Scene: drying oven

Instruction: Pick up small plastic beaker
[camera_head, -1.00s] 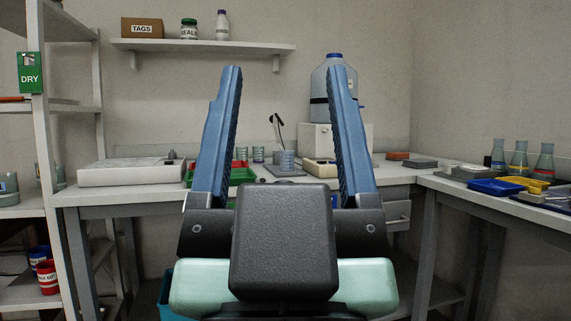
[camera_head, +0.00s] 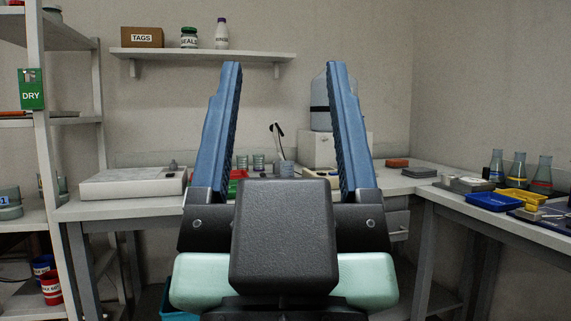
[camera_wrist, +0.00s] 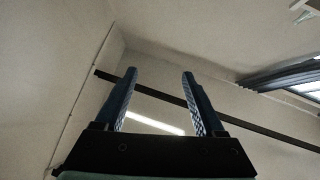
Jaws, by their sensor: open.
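My gripper (camera_head: 284,65) is raised upright in front of the head camera, its two blue fingers wide apart with nothing between them. It is also open and empty in the wrist view (camera_wrist: 160,75), which faces the wall and ceiling. Small clear beaker-like vessels (camera_head: 258,161) stand on the back bench, seen between the fingers and well beyond them. A greyer cup-like vessel (camera_head: 287,169) stands just to their right. I cannot tell which of these is the small plastic beaker. My gripper's body hides part of the bench.
The back bench (camera_head: 130,208) holds a pale flat box (camera_head: 132,183) at left and a large bottle (camera_head: 319,105) on a white unit behind the right finger. The right bench carries flasks (camera_head: 519,167), a blue tray (camera_head: 493,202) and a yellow tray (camera_head: 518,196). A shelving rack (camera_head: 48,150) stands at left.

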